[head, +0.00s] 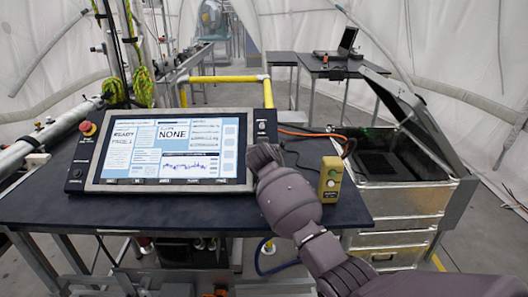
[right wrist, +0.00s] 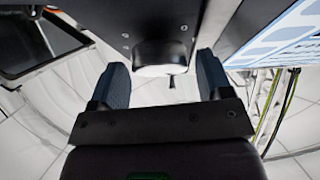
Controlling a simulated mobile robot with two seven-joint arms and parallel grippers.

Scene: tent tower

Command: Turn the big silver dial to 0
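The control panel (head: 165,152) stands on the dark table, with a lit screen and black side strips. My right gripper (head: 262,154) is at the lower part of its right strip and hides what lies there. In the right wrist view, a rounded silver-white part, seemingly the big silver dial (right wrist: 160,71), sticks out from the black panel face. The two fingers of my right gripper (right wrist: 163,85) are apart, one on each side of it, with visible gaps. I cannot read the dial's setting. My left gripper is not in view.
A yellow button box (head: 330,180) stands on the table right of my right arm. A red stop button (head: 88,128) is on the panel's left strip. An open metal case (head: 405,197) stands right of the table. An orange cable (head: 305,132) runs behind.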

